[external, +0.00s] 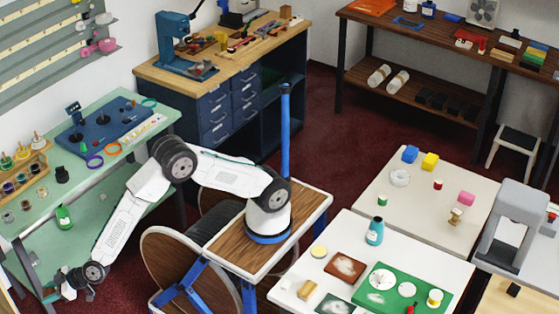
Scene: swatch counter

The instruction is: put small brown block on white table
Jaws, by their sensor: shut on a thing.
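My gripper (58,293) is at the lower left, low beside the near end of the green table. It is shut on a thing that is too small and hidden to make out. I cannot pick out a small brown block with certainty. A white table (452,271) stands at the front right, with a small tan block (308,290) near its left edge. A second white-topped table (400,217) stands behind it.
The green table (105,172) holds jars, rings and a green bottle (64,217). The front white table carries a teal bottle (375,231), a brown square (345,266) and a green tray (385,298). My wooden-topped base stands between these tables.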

